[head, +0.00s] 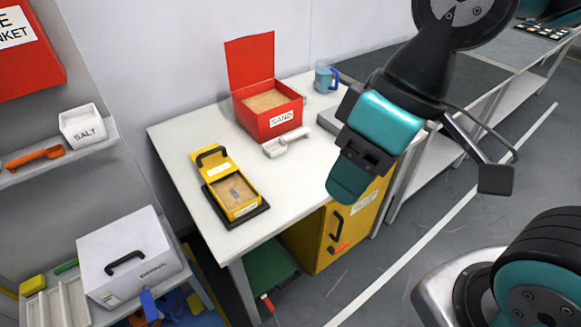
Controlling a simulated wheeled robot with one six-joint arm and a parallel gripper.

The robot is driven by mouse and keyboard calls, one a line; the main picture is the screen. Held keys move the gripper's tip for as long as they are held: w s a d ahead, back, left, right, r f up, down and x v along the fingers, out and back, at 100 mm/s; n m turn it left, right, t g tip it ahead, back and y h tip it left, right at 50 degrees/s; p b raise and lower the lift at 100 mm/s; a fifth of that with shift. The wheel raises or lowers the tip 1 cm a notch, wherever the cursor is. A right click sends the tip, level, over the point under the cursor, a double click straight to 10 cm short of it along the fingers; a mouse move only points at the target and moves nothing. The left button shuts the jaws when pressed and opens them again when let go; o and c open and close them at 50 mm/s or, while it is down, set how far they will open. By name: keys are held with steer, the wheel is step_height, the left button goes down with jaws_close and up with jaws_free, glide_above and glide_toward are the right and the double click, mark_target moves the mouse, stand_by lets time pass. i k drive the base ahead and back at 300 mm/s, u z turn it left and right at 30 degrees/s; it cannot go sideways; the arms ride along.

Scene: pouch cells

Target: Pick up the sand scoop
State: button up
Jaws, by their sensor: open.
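The arm hides part of the table's right end.
A yellow box with sand (239,196) sits on a black base on the table. A blue mug (325,79) stands at the back. A grey item (329,122) is partly behind my gripper. An orange scoop (32,159) and salt box (83,130) are on the left shelf.

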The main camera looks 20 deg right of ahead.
mark_target(275, 148)
steer(key=k, duration=0.3)
steer(key=z, duration=1.15)
steer(key=i, duration=0.75)
steer(key=u, duration=1.7)
steer(key=i, duration=0.5)
steer(key=u, duration=0.05)
